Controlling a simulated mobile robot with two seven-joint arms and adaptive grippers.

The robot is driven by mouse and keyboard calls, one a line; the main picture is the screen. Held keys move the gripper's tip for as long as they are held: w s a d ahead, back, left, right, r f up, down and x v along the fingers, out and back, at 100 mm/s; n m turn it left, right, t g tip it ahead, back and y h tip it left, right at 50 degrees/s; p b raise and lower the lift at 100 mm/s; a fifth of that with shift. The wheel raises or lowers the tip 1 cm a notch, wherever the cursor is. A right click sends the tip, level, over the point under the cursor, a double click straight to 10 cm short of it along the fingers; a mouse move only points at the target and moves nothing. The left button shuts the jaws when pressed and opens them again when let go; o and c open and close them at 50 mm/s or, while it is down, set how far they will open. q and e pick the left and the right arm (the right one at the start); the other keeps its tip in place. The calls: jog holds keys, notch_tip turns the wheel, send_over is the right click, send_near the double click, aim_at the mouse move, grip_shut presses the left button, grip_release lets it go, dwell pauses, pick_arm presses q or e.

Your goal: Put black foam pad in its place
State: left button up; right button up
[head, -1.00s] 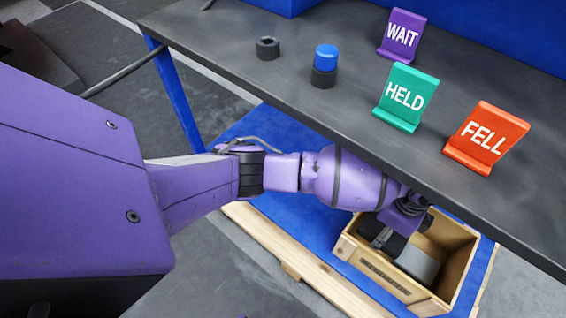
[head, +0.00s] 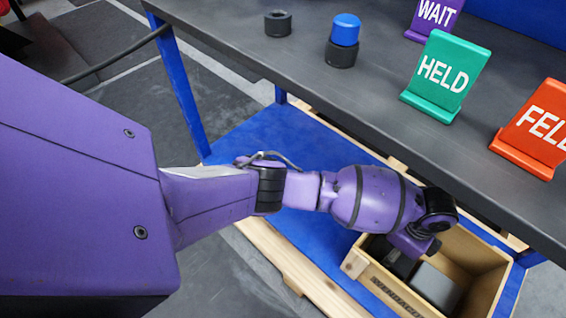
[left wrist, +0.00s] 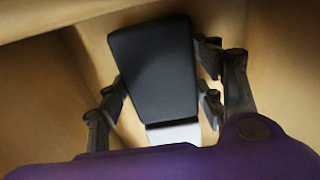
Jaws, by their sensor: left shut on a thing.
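A black foam pad (left wrist: 155,65) fills the middle of the left wrist view, with a pale grey part (left wrist: 174,132) showing at its near end. My left gripper (left wrist: 163,92) is shut on the pad, with fingers on both sides of it. In the head view my left arm reaches down into a wooden crate (head: 470,253), and the gripper is largely hidden there by my wrist. Inside the crate a grey block (head: 437,287) shows beside dark shapes; I cannot tell the pad from the fingers there. My right gripper is not in view.
The crate stands on a blue lower shelf (head: 270,132), partly under the dark tabletop (head: 290,72). The tabletop holds a black ring (head: 278,24), a blue-topped black cylinder (head: 343,42), and purple WAIT (head: 435,16), green HELD (head: 447,77) and orange FELL (head: 535,130) signs.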

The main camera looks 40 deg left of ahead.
pick_arm(q)
jog(key=shift+w+r, duration=0.1)
jog(key=shift+r, duration=0.1)
jog(key=shift+f, duration=0.1)
jog(key=o, duration=1.1)
jog(key=shift+f, duration=0.1)
jog(key=shift+c, duration=0.2)
notch_tip(320, 180, up, 12)
jog(key=p, duration=0.5)
jog(key=shift+r, duration=0.25)
